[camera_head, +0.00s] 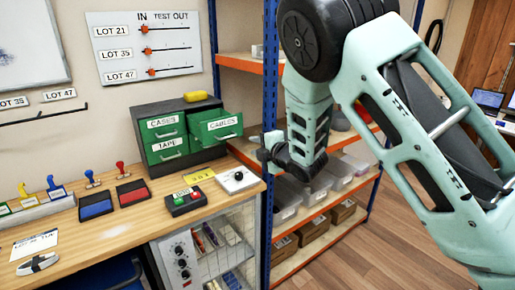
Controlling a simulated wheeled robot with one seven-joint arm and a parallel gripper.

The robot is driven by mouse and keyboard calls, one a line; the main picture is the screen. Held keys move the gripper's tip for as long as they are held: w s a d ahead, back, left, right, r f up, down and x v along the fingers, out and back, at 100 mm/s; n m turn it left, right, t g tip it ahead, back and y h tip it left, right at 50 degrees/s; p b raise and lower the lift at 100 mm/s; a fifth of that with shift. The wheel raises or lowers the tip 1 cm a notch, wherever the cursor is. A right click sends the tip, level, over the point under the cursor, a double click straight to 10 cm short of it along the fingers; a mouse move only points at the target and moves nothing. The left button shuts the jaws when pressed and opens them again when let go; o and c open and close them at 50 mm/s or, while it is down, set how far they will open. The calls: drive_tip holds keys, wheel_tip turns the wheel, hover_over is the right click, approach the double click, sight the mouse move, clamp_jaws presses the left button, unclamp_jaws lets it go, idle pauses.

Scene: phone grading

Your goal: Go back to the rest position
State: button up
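My teal and black arm comes in from the upper right and bends down in front of the shelf rack. Its far end, with my gripper (258,147), is just right of the CABLES drawer (217,127). The fingers are small and partly blended with the wrist, so I cannot tell whether they are open or shut, or whether they touch the drawer. The CABLES drawer is pulled out of the dark cabinet (152,108). The CASES drawer (162,128) and TAPE drawer (166,150) look closed.
An orange and blue rack (269,110) with bins stands behind my arm. Wooden floor (365,245) is clear at the lower right.

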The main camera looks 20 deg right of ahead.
drive_tip(key=s+a+f+m+g+h+b, duration=0.1)
drive_tip(key=s+a+m+g, duration=0.35)
drive_tip(key=s, duration=0.45)
drive_tip(key=s+a+f+m+g+h+b, duration=0.1)
drive_tip(key=s+a+f+m+g, duration=0.15)
drive_tip(key=s+a+m, duration=0.4)
drive_tip(key=s+d+m+g, duration=0.1)
drive_tip(key=s+g, duration=0.1)
drive_tip(key=s, duration=0.7)
drive_tip(key=s+d+r+m+g+h+b, duration=0.1)
drive_tip(key=s+g, duration=0.2)
drive_tip(key=s, duration=0.7)
drive_tip(key=s+d+g+h, duration=0.1)
drive_tip(key=s+g, duration=0.1)
drive_tip(key=s, duration=0.7)
drive_tip(key=shift+s+d+r+m+g, duration=0.3)
drive_tip(key=shift+d+m+g, duration=0.05)
drive_tip(key=shift+m+g, duration=0.05)
